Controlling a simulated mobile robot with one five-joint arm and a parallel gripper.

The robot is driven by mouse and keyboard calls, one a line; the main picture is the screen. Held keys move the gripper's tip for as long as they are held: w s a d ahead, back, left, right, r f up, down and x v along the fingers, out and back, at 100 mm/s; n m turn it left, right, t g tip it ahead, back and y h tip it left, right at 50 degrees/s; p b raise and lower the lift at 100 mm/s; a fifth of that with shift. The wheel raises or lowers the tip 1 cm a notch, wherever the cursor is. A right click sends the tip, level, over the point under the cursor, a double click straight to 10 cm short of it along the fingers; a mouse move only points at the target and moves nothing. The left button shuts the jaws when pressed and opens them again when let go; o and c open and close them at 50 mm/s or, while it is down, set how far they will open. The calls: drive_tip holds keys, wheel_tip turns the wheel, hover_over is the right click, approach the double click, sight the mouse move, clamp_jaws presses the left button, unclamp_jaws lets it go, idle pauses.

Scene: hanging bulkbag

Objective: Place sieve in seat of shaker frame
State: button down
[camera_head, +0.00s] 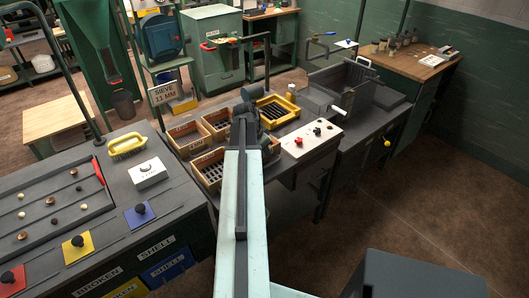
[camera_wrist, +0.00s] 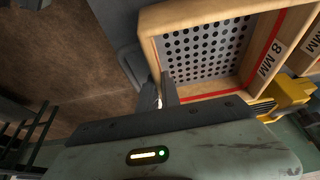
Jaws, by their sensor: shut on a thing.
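My gripper (camera_wrist: 157,88) is shut on one wall of a wooden-framed sieve (camera_wrist: 203,92) with a perforated grey plate, a red stripe and an "8 MM" label. One finger is inside the frame and one outside. In the head view my gripper is hidden behind my arm. Several wooden-framed boxes there, such as one (camera_head: 182,139) left of my arm, look like sieves; I cannot tell which is the held one. A yellow frame (camera_head: 291,108) on the bench right of my arm looks like the shaker frame. A yellow part (camera_wrist: 290,92) also shows beside the held sieve in the wrist view.
A sign (camera_head: 162,93) reads "SIEVE 11 MM". A control panel (camera_head: 312,138) with red and black knobs is right of my arm. A dark sorting table (camera_head: 120,190) fills the left. A grey machine with a handle (camera_head: 338,111) stands right.

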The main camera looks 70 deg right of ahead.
wheel_tip(320, 180, up, 8)
drive_tip(key=p, duration=0.6)
